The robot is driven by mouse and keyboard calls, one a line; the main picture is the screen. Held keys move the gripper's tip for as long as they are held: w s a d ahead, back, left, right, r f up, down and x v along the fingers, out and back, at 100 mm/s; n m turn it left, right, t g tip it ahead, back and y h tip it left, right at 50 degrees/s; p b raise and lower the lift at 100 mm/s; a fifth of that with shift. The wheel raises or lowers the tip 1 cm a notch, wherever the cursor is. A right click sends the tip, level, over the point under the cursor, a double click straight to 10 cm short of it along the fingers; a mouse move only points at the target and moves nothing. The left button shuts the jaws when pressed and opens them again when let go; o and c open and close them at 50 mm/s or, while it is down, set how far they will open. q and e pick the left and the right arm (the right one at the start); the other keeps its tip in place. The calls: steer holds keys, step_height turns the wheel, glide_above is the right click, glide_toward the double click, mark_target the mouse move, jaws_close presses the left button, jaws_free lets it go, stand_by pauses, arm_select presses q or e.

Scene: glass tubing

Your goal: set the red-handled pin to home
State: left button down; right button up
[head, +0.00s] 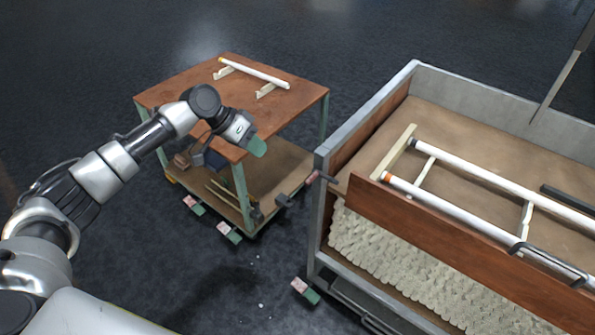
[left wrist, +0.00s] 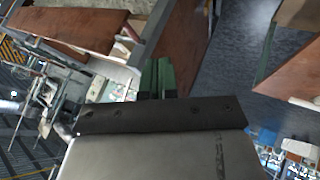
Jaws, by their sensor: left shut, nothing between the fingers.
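What looks like the red-handled pin (head: 313,178) is small in the head view, at the near left corner post of the big crate-like bench (head: 318,215). Its handle is dull red beside a dark part; I cannot tell how deep it sits. My left gripper (head: 257,147) is in front of the cart's near edge, up and to the left of the pin, apart from it. Its green fingers (left wrist: 158,77) are together and empty in the left wrist view. I cannot make out the pin in the left wrist view. My right gripper is not in view.
A wooden-topped cart (head: 175,90) stands left of the bench, with a white tube (head: 255,73) on supports. The bench holds long white tubes (head: 470,175) and a pale gravel-like bed (head: 395,265). Red-and-green wheel blocks (head: 306,291) are on the dark floor. A floor gap separates cart and bench.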

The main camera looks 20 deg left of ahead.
arm_select(q)
steer(key=w+d+f+p, duration=0.1)
steer(key=d+f, duration=0.6)
steer(key=d, duration=0.2)
steer(key=shift+d, duration=0.35)
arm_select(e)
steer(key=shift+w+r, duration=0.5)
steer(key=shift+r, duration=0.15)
arm_select(q)
steer(key=d+p, duration=0.1)
steer(key=s+d+p, duration=0.1)
steer(key=d, duration=0.1)
steer(key=d+p, duration=0.1)
steer(key=shift+s+d+p, duration=0.3)
steer(key=shift+s+d, duration=0.1)
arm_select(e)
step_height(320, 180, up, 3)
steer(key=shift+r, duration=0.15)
arm_select(q)
steer(key=shift+a, duration=0.1)
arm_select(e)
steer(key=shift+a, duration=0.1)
